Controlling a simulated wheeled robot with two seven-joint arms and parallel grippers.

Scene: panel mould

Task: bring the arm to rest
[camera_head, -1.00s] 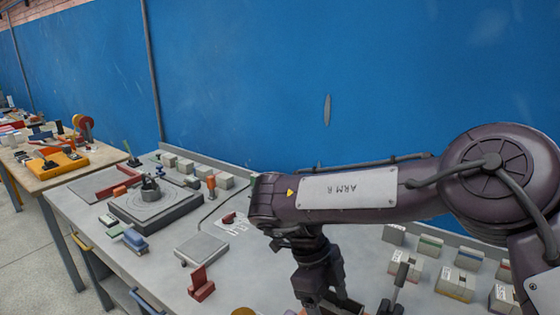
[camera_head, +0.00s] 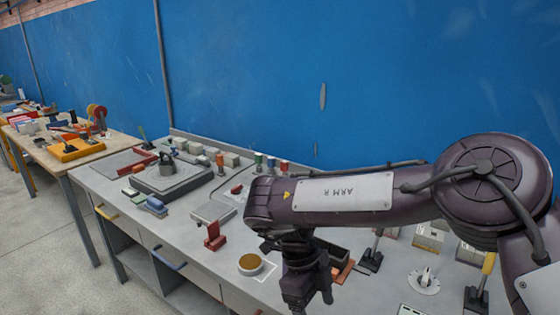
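My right arm, marked ARM R, comes in from the right edge and reaches left over the grey workbench (camera_head: 195,225). Its wrist points down at the bench's front. The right gripper (camera_head: 300,306) is at the bottom of the head view; its fingertips are cut off or too dark to make out, so I cannot tell whether it is open, shut or holding something. My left arm and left gripper are not in view.
A round brown-topped dish (camera_head: 250,265) and a red block (camera_head: 214,238) are left of my wrist. A grey square fixture (camera_head: 172,178) stands farther back. A blue wall (camera_head: 270,80) rises behind. Floor left of the bench is clear.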

